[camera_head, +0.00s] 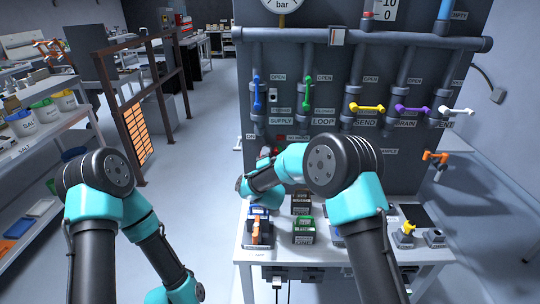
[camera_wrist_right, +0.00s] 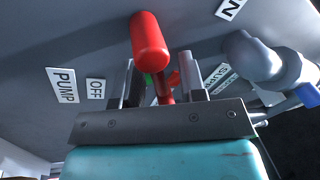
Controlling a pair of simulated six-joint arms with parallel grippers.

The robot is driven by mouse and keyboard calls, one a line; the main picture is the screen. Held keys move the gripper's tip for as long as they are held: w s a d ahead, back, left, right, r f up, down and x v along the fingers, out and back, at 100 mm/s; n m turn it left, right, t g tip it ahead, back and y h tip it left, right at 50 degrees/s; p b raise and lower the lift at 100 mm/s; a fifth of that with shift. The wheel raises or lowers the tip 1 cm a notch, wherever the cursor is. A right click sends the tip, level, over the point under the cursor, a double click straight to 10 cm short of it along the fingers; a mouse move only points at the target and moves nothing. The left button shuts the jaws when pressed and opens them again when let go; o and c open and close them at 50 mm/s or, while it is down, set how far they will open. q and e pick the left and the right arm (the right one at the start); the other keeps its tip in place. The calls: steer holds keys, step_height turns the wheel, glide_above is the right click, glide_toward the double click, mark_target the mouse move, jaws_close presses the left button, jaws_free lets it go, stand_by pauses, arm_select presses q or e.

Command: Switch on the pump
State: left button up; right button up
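The pump switch is a lever with a red cylindrical handle (camera_wrist_right: 150,45) on the grey panel. In the right wrist view, signs reading PUMP (camera_wrist_right: 63,85) and OFF (camera_wrist_right: 96,88) are beside it. In the head view a small red part (camera_head: 277,151) shows low on the panel by my right wrist; most of the switch there is hidden by my arm. My right gripper (camera_wrist_right: 160,82) has its fingers apart, one on each side of the red lever, with gaps visible. I cannot tell if either finger touches it. My left gripper is out of view; only its arm shows.
The panel has a blue lever (camera_head: 257,93) and a green lever (camera_head: 307,92) upright, and yellow (camera_head: 367,107), purple (camera_head: 411,109) and white (camera_head: 455,111) levers lying sideways. A white table (camera_head: 275,256) with coloured blocks stands below. A pipe fitting (camera_wrist_right: 255,60) is right of the gripper.

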mark_target(261, 144)
steer(key=shift+c, duration=0.2)
jaws_close()
steer(key=shift+r+n, duration=0.1)
steer(key=shift+n, duration=0.4)
steer(key=n, duration=0.2)
steer(key=n+y, duration=0.1)
steer(key=n, duration=0.1)
steer(key=a+r+n+y, duration=0.1)
steer(key=n, duration=0.1)
steer(key=shift+a+g, duration=0.1)
steer(key=shift+g, duration=0.2)
steer(key=n, duration=0.2)
steer(key=a+n+y, duration=0.1)
steer(key=n, duration=0.1)
steer(key=n+g, duration=0.1)
steer(key=n, duration=0.1)
steer(key=shift+a+r, duration=0.25)
steer(key=shift+r, duration=0.05)
steer(key=shift+n, duration=0.3)
steer(key=shift+c, duration=0.9)
jaws_free()
steer(key=shift+o, duration=1.1)
steer(key=shift+f, duration=0.1)
